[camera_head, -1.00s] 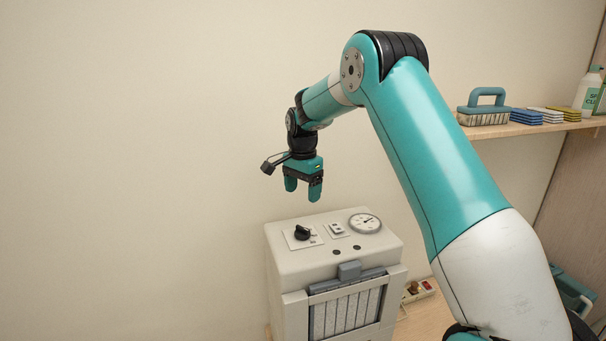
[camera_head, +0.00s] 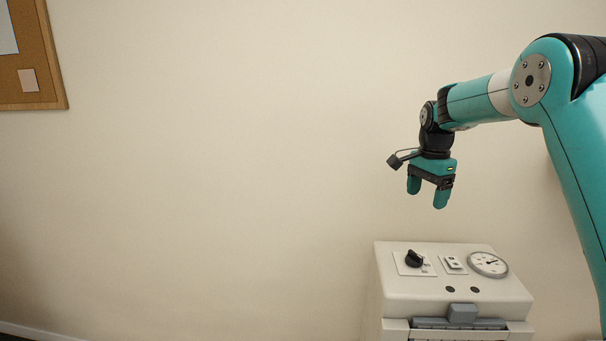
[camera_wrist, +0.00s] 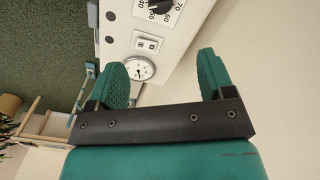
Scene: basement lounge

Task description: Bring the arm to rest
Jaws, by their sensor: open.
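My gripper (camera_head: 428,190) hangs from my teal arm at the right of the head view, with its fingers pointing down. It is open and empty, and it is above the white machine (camera_head: 384,290), apart from it. In the wrist view my gripper (camera_wrist: 165,80) shows two teal fingers spread wide with nothing between them. The machine's top bears a black knob (camera_head: 414,259), a small switch plate (camera_head: 453,264) and a round gauge (camera_head: 488,264). The knob (camera_wrist: 155,5), switch (camera_wrist: 148,43) and gauge (camera_wrist: 140,69) also show in the wrist view.
A plain cream wall (camera_head: 220,150) fills the middle of the head view, and the room left of the machine looks clear. A cork board (camera_head: 45,60) hangs at the upper left. The wrist view shows green flooring (camera_wrist: 45,40) and a wooden frame (camera_wrist: 45,122).

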